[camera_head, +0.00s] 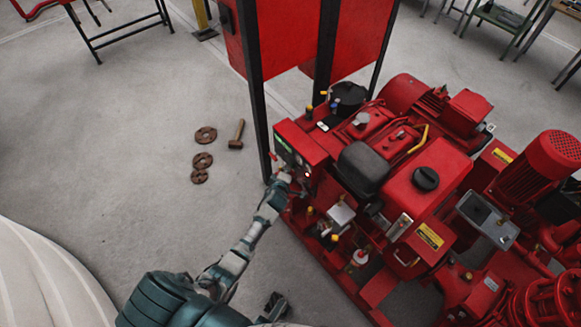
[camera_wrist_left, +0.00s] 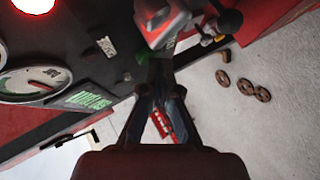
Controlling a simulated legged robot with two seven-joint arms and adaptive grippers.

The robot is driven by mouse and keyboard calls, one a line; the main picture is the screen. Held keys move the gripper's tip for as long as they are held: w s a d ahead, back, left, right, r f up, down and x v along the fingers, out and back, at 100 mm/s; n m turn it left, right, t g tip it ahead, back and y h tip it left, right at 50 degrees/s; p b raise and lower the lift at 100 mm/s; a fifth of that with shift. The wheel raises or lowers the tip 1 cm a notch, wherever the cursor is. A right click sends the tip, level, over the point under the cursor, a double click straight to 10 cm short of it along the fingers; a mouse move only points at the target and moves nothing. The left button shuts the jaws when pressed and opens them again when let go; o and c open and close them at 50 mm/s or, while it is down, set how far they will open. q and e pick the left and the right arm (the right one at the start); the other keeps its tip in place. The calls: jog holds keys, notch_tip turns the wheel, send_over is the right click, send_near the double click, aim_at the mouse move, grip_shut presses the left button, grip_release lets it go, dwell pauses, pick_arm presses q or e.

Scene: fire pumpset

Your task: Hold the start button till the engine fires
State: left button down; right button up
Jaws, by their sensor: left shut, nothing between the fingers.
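The engine's red control panel (camera_head: 300,150) stands at the near left end of the red pumpset. My left gripper (camera_head: 284,178) is at the panel's face. In the left wrist view its shut, empty fingers (camera_wrist_left: 155,78) reach the dark panel face (camera_wrist_left: 75,40). A small green piece (camera_wrist_left: 142,57) shows by the fingertips. I cannot tell whether it is the start button or whether the fingers press it, since they cover that spot. A small dark shape at the bottom edge of the head view may be my right gripper; its fingers are not clear.
In the wrist view, a round gauge (camera_wrist_left: 30,82), a green display (camera_wrist_left: 88,97) and a lit red lamp (camera_wrist_left: 33,4) are on the panel. A red-and-grey block (camera_wrist_left: 162,20) juts out beside the fingers.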

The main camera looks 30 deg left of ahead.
dwell(0.4)
pick_arm(q)
jog(key=shift+s+a+p, duration=0.3)
jog(key=shift+s+p, duration=0.1)
jog(key=shift+s, duration=0.4)
jog(key=s, duration=0.1)
jog(key=s+a+p, duration=0.1)
jog(key=s, duration=0.1)
jog(key=s+a+p, duration=0.1)
jog(key=shift+s, duration=0.35)
